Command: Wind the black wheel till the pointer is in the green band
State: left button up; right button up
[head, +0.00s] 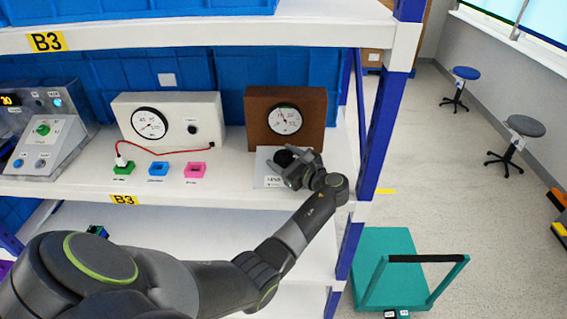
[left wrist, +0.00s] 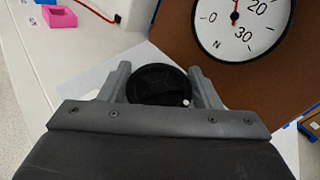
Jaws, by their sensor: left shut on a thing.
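The black wheel (left wrist: 160,84) sits between the two fingers of my left gripper (left wrist: 162,82) in the left wrist view, with a small white dot near its rim. In the head view my left gripper (head: 292,166) is shut on the wheel (head: 282,158) and partly hides it. Behind it stands a brown box (head: 256,105) with a round white dial (head: 285,119). The dial's thin red pointer (left wrist: 235,15) points up in the left wrist view, where the dial's top is cut off. I cannot make out a green band. My right gripper is not in view.
A white box with a gauge (head: 150,123) and a grey control panel (head: 45,140) stand left on the shelf. Green, blue (head: 158,169) and pink (head: 195,170) blocks lie in front. The upper shelf (head: 190,36) hangs above; a blue post (head: 377,130) is right.

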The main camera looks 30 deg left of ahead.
aim_at(283, 158)
pick_arm(q)
jog(key=shift+n+g+b, duration=1.1)
jog(key=shift+n+g, duration=1)
jog(key=shift+g, duration=0.2)
jog(key=shift+g+h, duration=0.3)
jog(key=o, duration=1)
notch_tip(283, 158, up, 10)
jog(key=shift+r+b, duration=0.1)
jog(key=shift+b, duration=0.9)
jog(key=shift+s, duration=0.1)
